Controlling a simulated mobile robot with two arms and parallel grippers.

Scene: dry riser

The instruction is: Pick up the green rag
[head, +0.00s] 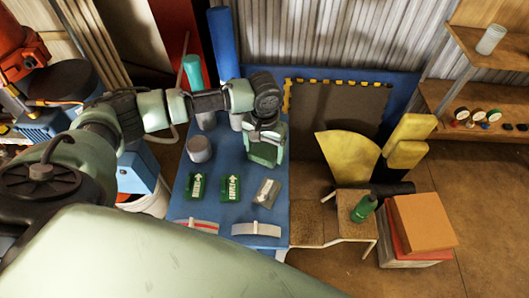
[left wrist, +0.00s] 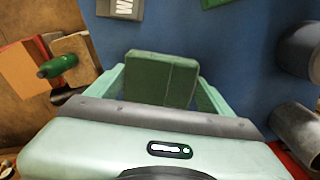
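The green rag (left wrist: 160,78) is a dark green, folded block lying between the two fingers of my left gripper (left wrist: 162,88) in the left wrist view. The fingers line both its sides with almost no gap; I cannot tell whether they press on it. Its near edge is hidden by the gripper body. In the head view my left gripper (head: 267,142) points down over the back right of the blue table (head: 215,165), with the rag (head: 265,153) at its fingers. Whether the rag rests on the table is unclear. My right gripper is not in view.
Two green signs (head: 230,188) and a grey one (head: 267,193) lie in front. Grey cylinders (head: 199,149) stand left of the gripper.

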